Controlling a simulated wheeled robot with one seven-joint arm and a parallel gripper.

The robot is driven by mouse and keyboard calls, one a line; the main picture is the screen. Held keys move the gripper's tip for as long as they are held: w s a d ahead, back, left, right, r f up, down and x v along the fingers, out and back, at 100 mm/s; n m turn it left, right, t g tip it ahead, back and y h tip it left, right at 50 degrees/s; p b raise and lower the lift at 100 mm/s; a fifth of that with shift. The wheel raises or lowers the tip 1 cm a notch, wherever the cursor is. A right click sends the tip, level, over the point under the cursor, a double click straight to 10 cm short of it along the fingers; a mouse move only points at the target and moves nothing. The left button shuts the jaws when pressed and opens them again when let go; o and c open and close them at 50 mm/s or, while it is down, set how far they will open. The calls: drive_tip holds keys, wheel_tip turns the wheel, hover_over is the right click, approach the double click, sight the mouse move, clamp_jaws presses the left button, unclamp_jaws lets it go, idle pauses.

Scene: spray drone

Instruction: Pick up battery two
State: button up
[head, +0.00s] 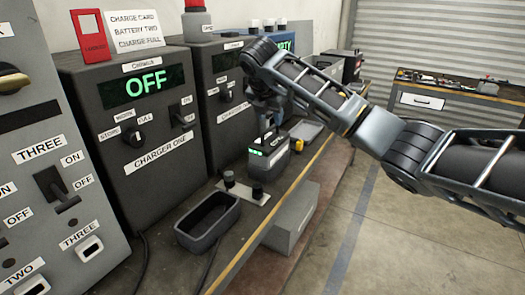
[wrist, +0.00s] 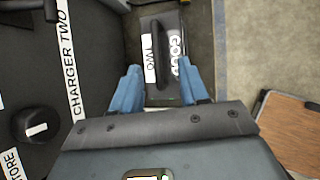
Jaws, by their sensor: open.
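Battery two (head: 268,160) stands upright on the bench beside charger two, a dark block with a green lit display in the head view. In the wrist view, battery two (wrist: 173,85) shows from above, with a black bar handle, a white "TWO" label and the word "GOOD". My gripper (head: 268,122) is above the battery, pointing down. In the wrist view, the blue fingers of my gripper (wrist: 160,85) are apart, one on each side of the battery's near end. I cannot tell how far above the handle the fingertips are.
Charger two (head: 222,85) stands close on the left, with charger one (head: 145,125), reading "OFF", nearer. An empty dark tray (head: 207,222) and a plate with two black posts (head: 243,190) lie on the bench nearby. A grey box (head: 293,215) sits below the bench's front edge.

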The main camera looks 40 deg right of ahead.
sight(271, 127)
drive_tip(key=x, duration=0.7)
drive_tip(key=shift+w+a+f, duration=0.15)
drive_tip(key=shift+w+f, duration=0.1)
clamp_jaws()
idle(1.1)
drive_tip(key=shift+r, duration=0.25)
